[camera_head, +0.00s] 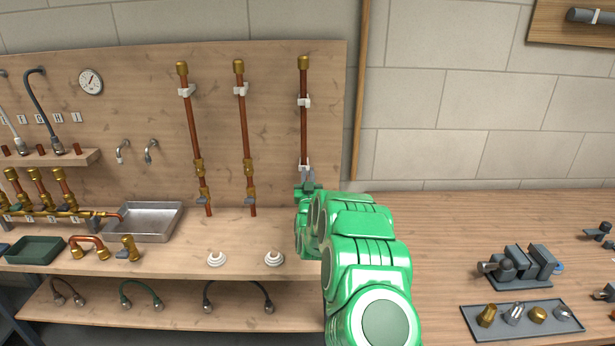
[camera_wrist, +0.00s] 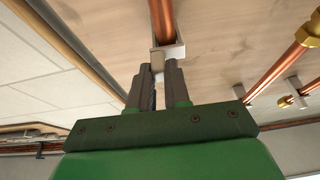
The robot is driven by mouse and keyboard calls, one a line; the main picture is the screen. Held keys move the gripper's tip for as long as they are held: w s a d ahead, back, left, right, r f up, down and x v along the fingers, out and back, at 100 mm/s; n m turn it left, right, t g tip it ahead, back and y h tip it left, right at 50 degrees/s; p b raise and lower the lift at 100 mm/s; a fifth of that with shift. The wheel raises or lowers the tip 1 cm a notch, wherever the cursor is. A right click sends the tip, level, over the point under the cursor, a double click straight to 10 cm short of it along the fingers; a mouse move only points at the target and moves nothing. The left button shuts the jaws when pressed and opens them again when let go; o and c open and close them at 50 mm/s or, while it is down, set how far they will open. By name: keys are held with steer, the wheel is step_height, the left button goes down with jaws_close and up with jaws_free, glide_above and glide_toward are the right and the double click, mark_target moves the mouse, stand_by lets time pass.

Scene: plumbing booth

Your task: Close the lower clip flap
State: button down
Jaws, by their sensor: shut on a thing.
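The rightmost copper pipe (camera_head: 304,130) stands upright against the wooden back panel, with a white upper clip (camera_head: 304,101) around its upper half. The white lower clip (camera_head: 304,167) sits near the pipe's lower end, partly hidden by my gripper (camera_head: 308,177). In the wrist view, the fingers of my gripper (camera_wrist: 160,70) are close together on a small white part of the lower clip (camera_wrist: 168,54), its flap. The pipe (camera_wrist: 161,18) runs into that clip. Whether the flap lies fully against the clip body cannot be told.
Two more copper pipes with brass valves (camera_head: 199,167) hang to the left. Two white round fittings (camera_head: 274,258) stand on the bench below. A metal tray (camera_head: 150,222) is further left. A vise (camera_head: 518,266) and a fittings tray (camera_head: 480,309) are on the right bench.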

steer(key=shift+a+r, duration=0.1)
steer(key=c, duration=1.1)
jaws_free()
steer(key=shift+s, duration=0.15)
steer(key=shift+v, duration=3.85)
